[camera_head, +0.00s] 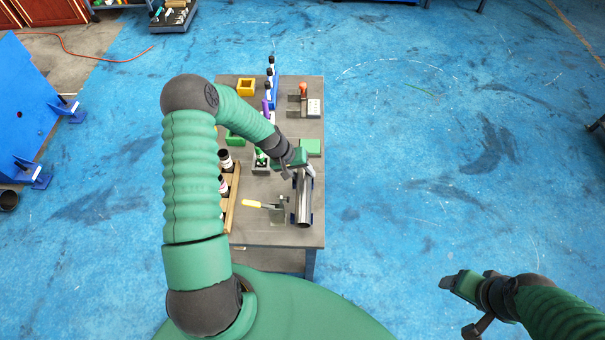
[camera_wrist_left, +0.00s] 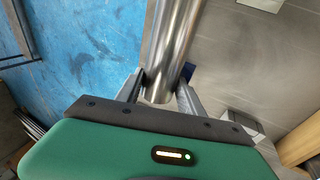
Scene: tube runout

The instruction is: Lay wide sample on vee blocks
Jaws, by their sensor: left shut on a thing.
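The wide sample, a shiny metal tube (camera_head: 303,205), lies lengthwise near the right edge of the table. It also shows in the left wrist view (camera_wrist_left: 170,45). My left gripper (camera_head: 301,168) is shut on the far end of the tube, with one finger on each side (camera_wrist_left: 162,84). Blue vee block parts (camera_head: 318,217) show at both sides of the tube, low and mostly hidden under it. I cannot tell whether the tube rests on them or hangs just above. My right gripper (camera_head: 463,300) is out over the floor at the lower right, away from the table.
The grey table (camera_head: 255,232) also holds a yellow-handled tool (camera_head: 252,204), a wooden rack (camera_head: 231,205) with dark bottles, green boxes (camera_head: 310,147), a yellow box (camera_head: 246,87) and a red-topped device (camera_head: 304,92). Blue floor to the right is clear.

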